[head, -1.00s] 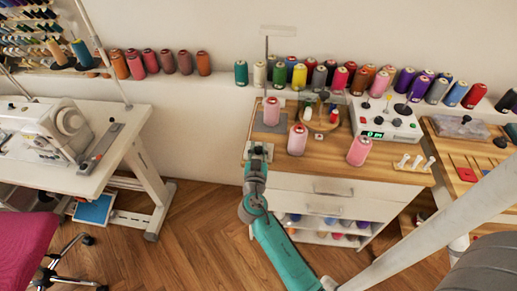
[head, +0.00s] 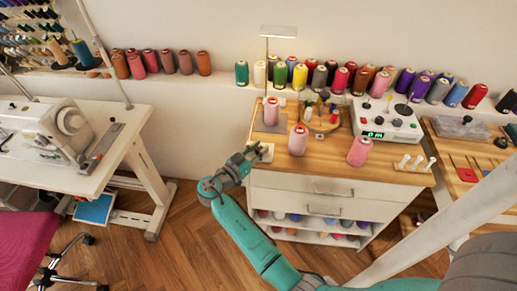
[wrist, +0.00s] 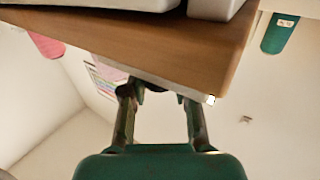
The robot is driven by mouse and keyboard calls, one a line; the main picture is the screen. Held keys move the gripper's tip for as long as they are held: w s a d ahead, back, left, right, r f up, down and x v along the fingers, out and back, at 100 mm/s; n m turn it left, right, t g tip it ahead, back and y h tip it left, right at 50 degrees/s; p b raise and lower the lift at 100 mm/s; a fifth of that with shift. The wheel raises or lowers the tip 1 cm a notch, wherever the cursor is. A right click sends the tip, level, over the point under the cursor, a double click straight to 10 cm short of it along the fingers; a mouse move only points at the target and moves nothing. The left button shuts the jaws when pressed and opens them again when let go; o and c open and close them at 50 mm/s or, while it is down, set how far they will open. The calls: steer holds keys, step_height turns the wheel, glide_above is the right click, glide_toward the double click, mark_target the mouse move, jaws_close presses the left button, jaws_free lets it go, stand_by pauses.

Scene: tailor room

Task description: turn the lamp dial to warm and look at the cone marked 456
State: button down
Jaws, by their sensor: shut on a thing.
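The lamp (head: 278,32) stands at the left of the wooden worktop, with a thin pole and flat shade. Three pink cones stand on the worktop: one under the lamp (head: 271,111), one in the middle (head: 298,140) and one at the right (head: 359,151). Their marks are too small to read. A small pale block (head: 266,153) sits at the front left corner. My gripper (head: 252,153) is at this block, shut on what seems to be the lamp dial, which is mostly hidden. The wrist view shows its fingers (wrist: 158,98) at the worktop's edge.
A white control box (head: 385,118) with a green display stands at the right. White pegs (head: 414,163) are on the front right edge. A shelf of thread cones runs behind. A sewing table (head: 62,172) is at the left. Bare floor lies between.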

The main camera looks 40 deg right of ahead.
steer(key=shift+f, duration=0.1)
stand_by(0.3)
steer(key=c, duration=0.8)
jaws_free()
steer(key=shift+c, duration=0.2)
steer(key=a, duration=1.2)
steer(key=shift+s, duration=0.4)
